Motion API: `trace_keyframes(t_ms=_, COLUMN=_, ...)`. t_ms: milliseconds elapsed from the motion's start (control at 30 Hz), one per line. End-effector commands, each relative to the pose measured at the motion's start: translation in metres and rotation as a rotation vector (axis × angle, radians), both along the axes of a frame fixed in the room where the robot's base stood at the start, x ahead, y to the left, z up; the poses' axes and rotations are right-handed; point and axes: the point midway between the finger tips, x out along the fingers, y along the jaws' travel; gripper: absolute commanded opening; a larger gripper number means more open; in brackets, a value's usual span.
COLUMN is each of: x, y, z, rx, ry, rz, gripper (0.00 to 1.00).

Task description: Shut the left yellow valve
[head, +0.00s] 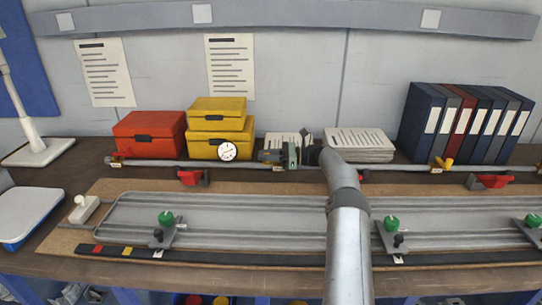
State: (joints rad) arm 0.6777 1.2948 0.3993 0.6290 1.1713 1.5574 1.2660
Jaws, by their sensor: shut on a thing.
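A grey pipe (390,167) runs along the back of the bench. My gripper (272,156) is at this pipe, right of the round gauge, with my arm reaching in from the front. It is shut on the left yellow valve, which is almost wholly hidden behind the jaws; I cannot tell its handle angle. A small pale tag (278,168) shows just below the jaws. The right yellow valve (443,163) sits on the pipe farther right, also with a tag below it, and is clear of my gripper.
The round gauge (227,151) stands just left of my gripper. Red handles (190,177) (490,181) sit below the pipe. Yellow boxes (218,112), paper stacks (358,142) and binders (465,122) stand behind. A grey tray (270,217) with green-knobbed clamps (166,219) lies in front.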

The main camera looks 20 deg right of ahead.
Motion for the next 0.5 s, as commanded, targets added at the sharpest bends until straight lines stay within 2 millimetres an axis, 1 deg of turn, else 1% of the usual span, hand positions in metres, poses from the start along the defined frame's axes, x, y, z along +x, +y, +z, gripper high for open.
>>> trace_keyframes(t_ms=200, x=-0.0001, y=-0.0006, z=0.0005, rx=0.000, ry=-0.001, rz=-0.002, gripper=0.00)
trace_keyframes(t_ms=233, x=-0.0001, y=-0.0007, z=0.0005, rx=0.000, ry=-0.001, rz=-0.002, gripper=0.26)
trace_keyframes(t_ms=300, x=-0.0001, y=-0.0006, z=0.0005, rx=0.000, ry=-0.001, rz=-0.002, gripper=0.41)
trace_keyframes(t_ms=500, x=0.0000, y=-0.0005, z=0.0005, rx=0.000, ry=-0.001, rz=-0.002, gripper=0.41)
